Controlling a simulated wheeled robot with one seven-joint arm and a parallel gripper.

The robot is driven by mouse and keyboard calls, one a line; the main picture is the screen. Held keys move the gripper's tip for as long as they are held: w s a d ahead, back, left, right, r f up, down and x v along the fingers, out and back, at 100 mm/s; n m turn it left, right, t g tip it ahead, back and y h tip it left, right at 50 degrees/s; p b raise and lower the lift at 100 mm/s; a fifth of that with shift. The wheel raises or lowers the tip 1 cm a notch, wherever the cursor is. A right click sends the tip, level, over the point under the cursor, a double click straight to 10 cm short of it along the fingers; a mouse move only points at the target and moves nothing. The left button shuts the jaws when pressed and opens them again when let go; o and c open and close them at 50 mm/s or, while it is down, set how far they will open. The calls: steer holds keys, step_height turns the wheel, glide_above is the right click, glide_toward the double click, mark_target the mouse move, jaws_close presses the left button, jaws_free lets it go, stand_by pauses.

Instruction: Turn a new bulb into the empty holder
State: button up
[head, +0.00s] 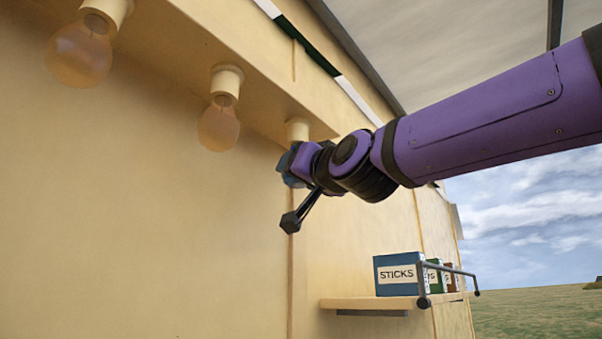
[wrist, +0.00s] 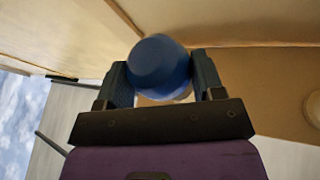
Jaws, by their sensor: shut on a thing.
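My gripper (head: 290,166) is raised to the beam, just below the third bulb holder (head: 297,128). In the wrist view my gripper (wrist: 160,80) is shut on a rounded blue bulb (wrist: 158,60), one finger on each side. A small pale part shows by the bulb's lower edge there. The bulb is mostly hidden by the gripper in the head view. I cannot tell whether its base is inside the holder or only close to it.
Two clear amber bulbs (head: 80,54) (head: 218,124) hang from holders to the left along the beam. Below right, a shelf (head: 360,303) with a rail carries a blue STICKS box (head: 397,273) and other boxes. The cream wall (head: 150,220) stands close behind. Open air lies to the right.

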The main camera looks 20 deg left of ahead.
steer(key=shift+r, duration=0.15)
stand_by(0.5)
steer(key=shift+m+t+h, duration=0.4)
steer(key=shift+t+h, duration=0.1)
steer(key=shift+f, duration=0.35)
stand_by(1.2)
steer(key=shift+r, duration=0.35)
stand_by(0.4)
steer(key=shift+a+m+t+h, duration=0.1)
steer(key=shift+m+t+h, duration=0.55)
steer(key=shift+h, duration=0.25)
steer(key=shift+f, duration=0.1)
stand_by(0.7)
steer(key=shift+f, duration=2.4)
steer(key=shift+s, duration=0.1)
